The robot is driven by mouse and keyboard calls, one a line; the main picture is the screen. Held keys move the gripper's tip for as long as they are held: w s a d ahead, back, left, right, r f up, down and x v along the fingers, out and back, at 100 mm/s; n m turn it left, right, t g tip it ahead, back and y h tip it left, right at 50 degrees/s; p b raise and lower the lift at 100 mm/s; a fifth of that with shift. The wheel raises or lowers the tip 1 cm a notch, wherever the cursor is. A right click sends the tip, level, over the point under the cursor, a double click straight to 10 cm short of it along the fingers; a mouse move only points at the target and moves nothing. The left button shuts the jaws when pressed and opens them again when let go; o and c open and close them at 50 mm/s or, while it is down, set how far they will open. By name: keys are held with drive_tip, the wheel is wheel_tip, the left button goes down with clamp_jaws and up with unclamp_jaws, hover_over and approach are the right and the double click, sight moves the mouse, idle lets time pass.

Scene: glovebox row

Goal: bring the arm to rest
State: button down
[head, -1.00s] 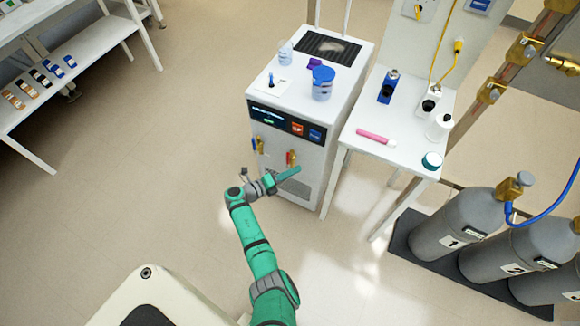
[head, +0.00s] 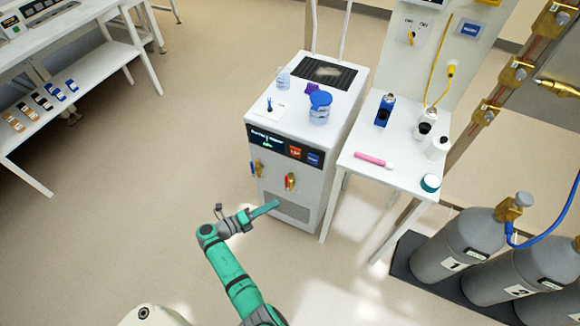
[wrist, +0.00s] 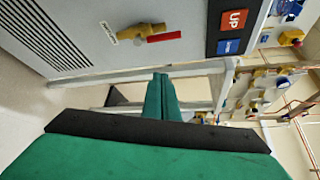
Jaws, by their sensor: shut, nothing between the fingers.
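My gripper (head: 266,208) is in front of the lower front of the white chiller-like unit (head: 290,185), apart from its valves as far as the head view shows. Its green fingers are together with nothing between them; they also show in the wrist view (wrist: 161,95). My green arm reaches up from the bottom of the head view, bent at the wrist. In the wrist view the unit's grille, a brass valve with a red handle (wrist: 163,38) and the orange UP button (wrist: 233,19) are close by.
Blue-lidded jar (head: 320,108) stands on the unit. The white side table (head: 385,172) at right holds a pink marker-like item (head: 373,160) and bottles. Grey gas cylinders (head: 455,245) stand at lower right. A shelf bench (head: 75,105) is at upper left. Open floor (head: 120,220) lies left.

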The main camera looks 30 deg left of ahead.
drive_tip(key=s+d+f+m+g+y, duration=0.25)
drive_tip(key=s+d+f+m, duration=0.2)
drive_tip(key=f, duration=0.25)
drive_tip(key=s+d+f+m+g+y, duration=0.1)
drive_tip(key=s+d+f+m+g, duration=0.2)
drive_tip(key=s+d+f+m, duration=0.25)
drive_tip(key=s+d+f+m+g+y, duration=0.15)
drive_tip(key=s+d+m+y, duration=0.3)
drive_tip(key=s+m, duration=0.55)
drive_tip(key=s+d+r+m+t, duration=0.2)
drive_tip(key=d+r+m, duration=0.5)
drive_tip(key=r, duration=0.5)
drive_tip(key=s+d+r+m+t+h, duration=0.1)
drive_tip(key=s+d+r+m+t, duration=0.2)
drive_tip(key=d+r+m, duration=0.4)
drive_tip(key=s+d+r+m+t+h, duration=0.1)
drive_tip(key=s+d+r+m+t, duration=0.1)
drive_tip(key=d+r+m, duration=0.5)
wheel_tip(320, 180, up, 11)
drive_tip(key=m, duration=0.5)
drive_tip(key=shift+s+d+t, duration=0.25)
drive_tip(key=shift+s+t, duration=0.05)
